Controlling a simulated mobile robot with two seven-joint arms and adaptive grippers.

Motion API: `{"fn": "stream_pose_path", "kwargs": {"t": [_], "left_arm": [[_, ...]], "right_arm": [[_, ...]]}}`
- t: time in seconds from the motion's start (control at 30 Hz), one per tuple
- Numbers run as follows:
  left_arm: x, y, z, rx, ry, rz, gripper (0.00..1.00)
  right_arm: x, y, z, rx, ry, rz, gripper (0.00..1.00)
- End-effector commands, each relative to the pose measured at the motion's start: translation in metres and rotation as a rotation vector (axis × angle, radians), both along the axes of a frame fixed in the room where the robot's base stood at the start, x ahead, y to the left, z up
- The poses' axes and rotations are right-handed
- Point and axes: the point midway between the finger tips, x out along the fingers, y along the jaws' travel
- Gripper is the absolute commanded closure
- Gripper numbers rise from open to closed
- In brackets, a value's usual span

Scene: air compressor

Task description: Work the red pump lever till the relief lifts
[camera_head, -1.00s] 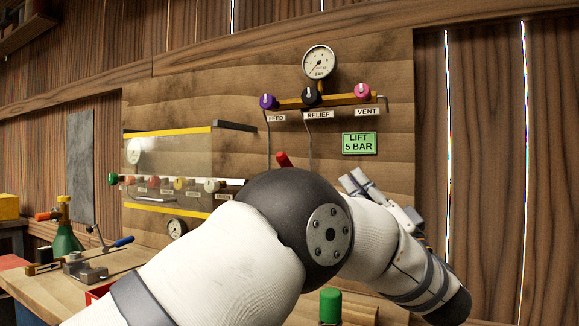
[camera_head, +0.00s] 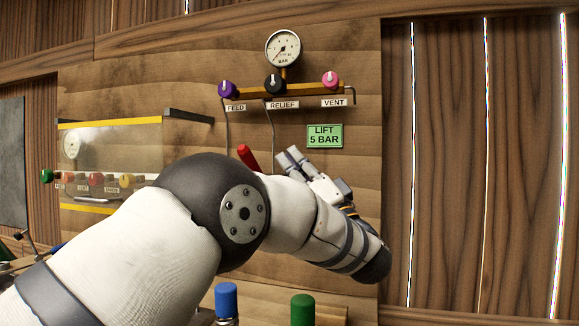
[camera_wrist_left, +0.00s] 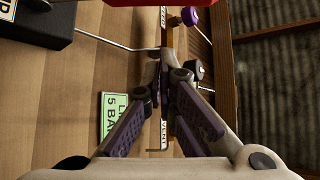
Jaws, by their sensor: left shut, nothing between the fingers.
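The red pump lever (camera_head: 247,157) shows in the head view as a short tilted grip; its lower part is hidden behind my left arm. My left gripper (camera_head: 289,157) is just right of it in the picture, shut and empty, with its fingers pointing up and left. The left wrist view shows the closed fingers (camera_wrist_left: 163,50) and a red bar (camera_wrist_left: 165,3), likely the lever grip, cut by the top edge. I cannot tell whether they touch. The pressure gauge (camera_head: 283,48) sits above the black relief knob (camera_head: 274,84); its needle points to the lower left. My right gripper is out of view.
The purple feed knob (camera_head: 227,89) and pink vent knob (camera_head: 331,79) flank the relief knob. A green sign (camera_head: 324,136) reads LIFT 5 BAR. A clear cover (camera_head: 120,150) is at left. Blue (camera_head: 226,299) and green (camera_head: 302,307) cylinders stand low in front.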

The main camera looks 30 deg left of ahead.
Motion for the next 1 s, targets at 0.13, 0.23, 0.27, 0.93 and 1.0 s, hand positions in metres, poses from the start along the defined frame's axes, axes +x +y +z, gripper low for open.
{"fn": "stream_pose_path", "kwargs": {"t": [0.13, 0.23, 0.27, 0.93, 1.0], "left_arm": [[0.008, 0.025, 0.023, 0.000, -0.005, 0.003, 1.00], [0.015, 0.041, 0.036, -0.001, -0.005, 0.003, 1.00], [0.017, 0.046, 0.040, -0.001, -0.005, 0.003, 1.00], [-0.006, 0.049, 0.008, 0.002, 0.000, 0.001, 1.00], [-0.006, 0.049, 0.007, 0.002, 0.000, 0.001, 1.00]], "right_arm": [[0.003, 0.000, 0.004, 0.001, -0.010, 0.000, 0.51], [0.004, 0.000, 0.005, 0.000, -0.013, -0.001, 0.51], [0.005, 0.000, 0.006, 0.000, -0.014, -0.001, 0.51], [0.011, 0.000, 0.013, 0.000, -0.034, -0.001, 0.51], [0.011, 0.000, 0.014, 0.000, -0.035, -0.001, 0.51]]}}
